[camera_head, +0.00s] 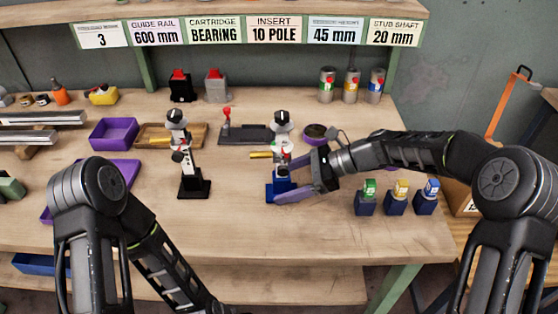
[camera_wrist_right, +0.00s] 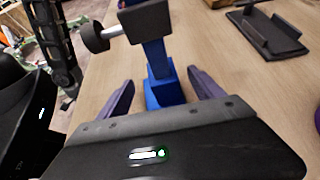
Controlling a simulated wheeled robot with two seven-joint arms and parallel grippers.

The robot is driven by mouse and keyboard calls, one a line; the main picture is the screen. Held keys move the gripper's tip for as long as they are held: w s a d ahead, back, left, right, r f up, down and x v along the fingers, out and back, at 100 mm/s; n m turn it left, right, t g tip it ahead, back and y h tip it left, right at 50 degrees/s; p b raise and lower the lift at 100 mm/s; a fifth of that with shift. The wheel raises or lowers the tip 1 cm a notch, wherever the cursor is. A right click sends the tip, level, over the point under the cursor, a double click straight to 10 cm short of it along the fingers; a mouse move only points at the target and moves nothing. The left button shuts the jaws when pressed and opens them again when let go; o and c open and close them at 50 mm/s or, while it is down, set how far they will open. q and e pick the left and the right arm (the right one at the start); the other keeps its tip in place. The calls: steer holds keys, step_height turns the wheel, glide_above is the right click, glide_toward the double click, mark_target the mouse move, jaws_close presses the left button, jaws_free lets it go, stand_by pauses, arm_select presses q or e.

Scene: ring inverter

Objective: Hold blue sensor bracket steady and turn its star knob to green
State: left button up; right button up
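The blue sensor bracket (camera_head: 277,190) stands upright on the table in the head view, with a white sensor head (camera_head: 282,118) on top and a brass-coloured rod (camera_head: 261,155) pointing left. Small red and green marks show near its middle. In the right wrist view its blue post (camera_wrist_right: 158,62) stands between my fingers, and a dark knob (camera_wrist_right: 92,38) sits on a shaft to the left. I cannot tell which colour the knob points at. My right gripper (camera_head: 284,182) is open around the lower post, with gaps on both sides in the wrist view. My left gripper is out of view.
A similar black bracket (camera_head: 193,188) stands to the left. Three dark-blue blocks with green (camera_head: 369,189), yellow (camera_head: 400,190) and blue (camera_head: 431,189) tops stand at right. Purple trays (camera_head: 113,133) lie at left. The front middle of the table is clear.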

jaws_close()
stand_by(0.7)
stand_by(0.9)
